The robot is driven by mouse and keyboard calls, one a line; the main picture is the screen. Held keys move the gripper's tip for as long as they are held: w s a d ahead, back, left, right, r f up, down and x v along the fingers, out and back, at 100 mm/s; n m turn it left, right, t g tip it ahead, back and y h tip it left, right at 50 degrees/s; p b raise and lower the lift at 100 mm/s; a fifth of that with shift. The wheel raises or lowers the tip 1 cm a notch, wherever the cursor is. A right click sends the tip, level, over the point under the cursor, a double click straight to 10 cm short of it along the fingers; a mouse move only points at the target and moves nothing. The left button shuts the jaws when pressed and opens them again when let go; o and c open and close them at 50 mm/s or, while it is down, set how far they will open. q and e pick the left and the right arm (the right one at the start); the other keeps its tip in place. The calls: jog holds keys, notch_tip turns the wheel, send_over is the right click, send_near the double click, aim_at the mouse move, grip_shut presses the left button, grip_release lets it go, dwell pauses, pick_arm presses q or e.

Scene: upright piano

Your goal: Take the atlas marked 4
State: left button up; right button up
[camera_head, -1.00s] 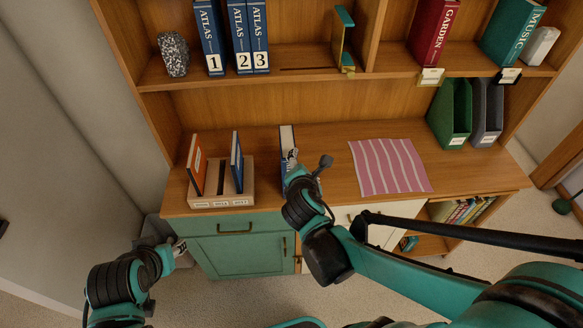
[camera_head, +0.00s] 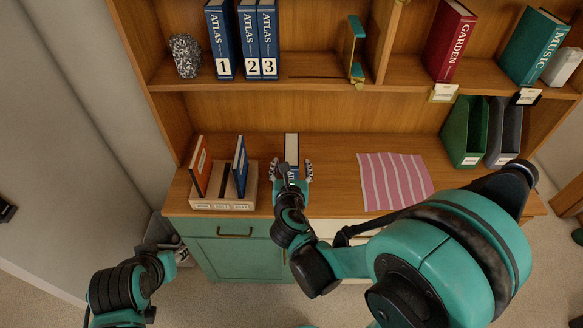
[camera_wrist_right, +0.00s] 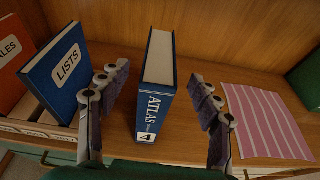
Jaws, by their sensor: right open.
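The blue atlas marked 4 (camera_wrist_right: 157,92) stands upright on the desk in the right wrist view, spine facing me. In the head view the atlas (camera_head: 291,150) is partly hidden behind my right gripper (camera_head: 291,172). My right gripper (camera_wrist_right: 160,108) is open, with one finger on each side of the atlas and a gap on both sides. My left gripper (camera_head: 178,250) is low at the left, below the desk top in the picture, and its fingers are too small to judge.
Atlases 1, 2 and 3 (camera_head: 242,40) stand on the shelf above, left of a teal bookend (camera_head: 355,48). A wooden sorter (camera_head: 222,202) with an orange and a blue book is left of the atlas. A pink striped mat (camera_head: 395,181) lies to the right.

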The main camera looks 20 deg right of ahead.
aim_at(292, 148)
jog(key=shift+w+n, duration=0.3)
jog(key=shift+w, duration=0.15)
jog(key=shift+b+x, duration=0.45)
jog(key=shift+x, duration=0.75)
jog(key=b+x, duration=0.1)
jog(key=x, duration=0.3)
jog(key=shift+w+d, duration=0.2)
jog(key=shift+w, duration=0.45)
jog(key=shift+s, duration=0.1)
jog(key=shift+r, duration=0.1)
jog(key=c, duration=0.4)
grip_shut()
